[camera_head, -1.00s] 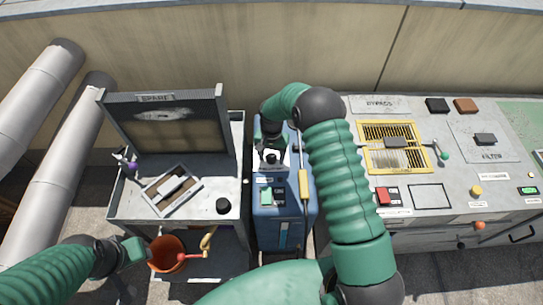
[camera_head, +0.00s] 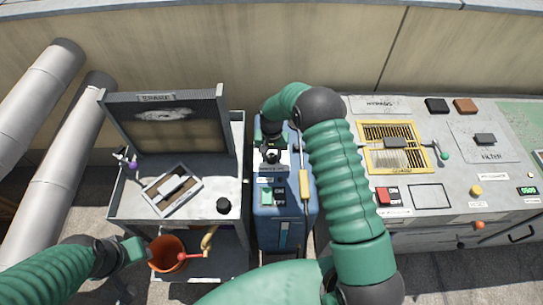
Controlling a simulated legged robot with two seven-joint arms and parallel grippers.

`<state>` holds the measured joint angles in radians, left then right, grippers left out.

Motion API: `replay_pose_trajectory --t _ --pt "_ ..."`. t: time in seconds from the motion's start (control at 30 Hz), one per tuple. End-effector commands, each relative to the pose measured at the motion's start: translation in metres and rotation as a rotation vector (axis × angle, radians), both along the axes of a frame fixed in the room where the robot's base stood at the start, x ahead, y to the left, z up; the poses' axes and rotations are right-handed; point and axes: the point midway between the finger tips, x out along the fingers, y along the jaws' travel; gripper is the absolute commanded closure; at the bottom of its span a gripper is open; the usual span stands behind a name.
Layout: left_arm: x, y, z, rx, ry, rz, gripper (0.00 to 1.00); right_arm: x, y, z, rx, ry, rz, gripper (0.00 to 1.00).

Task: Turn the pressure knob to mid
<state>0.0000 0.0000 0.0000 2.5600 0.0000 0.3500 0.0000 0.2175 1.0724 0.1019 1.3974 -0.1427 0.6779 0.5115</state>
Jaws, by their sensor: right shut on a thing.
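The pressure knob (camera_head: 271,156) is a small black knob on the white top panel of the blue machine (camera_head: 286,225) in the middle. My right gripper (camera_head: 271,150) reaches down over that panel and is shut on the knob. The gripper and wrist hide part of the knob, and its marks are too small to read. My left gripper (camera_head: 136,248) is at the lower left beside the grey cart, away from the blue machine. Its fingers are too unclear to tell open from shut.
The grey cart (camera_head: 190,213) holds a framed filter (camera_head: 171,189), a black knob-like piece (camera_head: 223,206) and a raised spare panel (camera_head: 170,125). An orange bucket (camera_head: 167,253) is below. A yellow-handled wand (camera_head: 304,184) stands close right of my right gripper. The right bench (camera_head: 455,205) carries switches and a yellow grate.

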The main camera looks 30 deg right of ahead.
Motion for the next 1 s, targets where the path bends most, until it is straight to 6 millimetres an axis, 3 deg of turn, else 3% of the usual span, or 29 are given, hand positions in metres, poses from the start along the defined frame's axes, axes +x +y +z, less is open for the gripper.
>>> replay_pose_trajectory --t 0.7,1.0 --pt "0.0001 0.0 0.0063 0.0 0.0 0.0 0.64 -0.0001 -0.0023 0.0009 0.001 -0.002 0.638 1.0" --pt "0.0 0.0 0.0075 0.0 0.0 0.0 0.64 -0.0001 -0.0033 0.0006 0.0 -0.002 0.821 1.0"
